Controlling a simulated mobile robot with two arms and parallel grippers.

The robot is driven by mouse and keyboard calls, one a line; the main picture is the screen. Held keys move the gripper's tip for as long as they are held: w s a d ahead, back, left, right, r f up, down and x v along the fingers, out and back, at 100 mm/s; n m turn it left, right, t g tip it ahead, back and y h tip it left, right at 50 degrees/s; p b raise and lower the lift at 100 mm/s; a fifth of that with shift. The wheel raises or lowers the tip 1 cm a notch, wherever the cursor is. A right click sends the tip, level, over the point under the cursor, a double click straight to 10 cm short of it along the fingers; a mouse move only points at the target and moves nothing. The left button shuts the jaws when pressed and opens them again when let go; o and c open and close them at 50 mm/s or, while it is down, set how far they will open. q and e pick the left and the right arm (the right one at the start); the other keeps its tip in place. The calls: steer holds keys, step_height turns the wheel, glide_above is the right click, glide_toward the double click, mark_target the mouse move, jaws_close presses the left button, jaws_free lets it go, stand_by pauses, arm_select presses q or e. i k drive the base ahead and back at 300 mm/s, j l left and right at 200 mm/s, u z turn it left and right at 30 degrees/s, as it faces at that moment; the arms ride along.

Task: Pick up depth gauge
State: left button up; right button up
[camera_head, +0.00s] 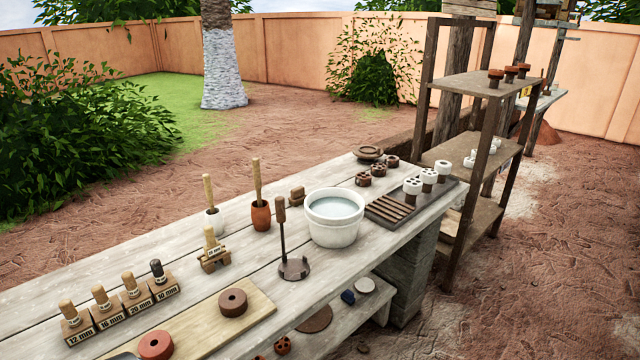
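A small pale wooden tool (212,250) with an upright stem, a crosspiece and a small label stands on the plank table, left of centre. It looks like the depth gauge, but its label is too small to read surely. It stands upright and apart from the things around it. Neither of my grippers shows in the head view.
The table (130,258) also holds a white water bucket (335,222), a dark metal stand (294,268), a brown pot with a stick (261,214), several labelled wooden plugs (134,292) and a board (200,330) with clay discs. Shelves (480,85) stand right.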

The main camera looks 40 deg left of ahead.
mark_target(213, 248)
steer(key=i+u, duration=0.1)
steer(key=i, duration=0.4)
steer(key=i+l+u, duration=0.1)
steer(key=i, duration=0.35)
steer(key=i+l+u, duration=0.1)
steer(key=i, duration=0.4)
steer(key=i+l+u, duration=0.15)
steer(key=i, duration=0.3)
steer(key=i+u, duration=0.1)
steer(key=u, duration=2.5)
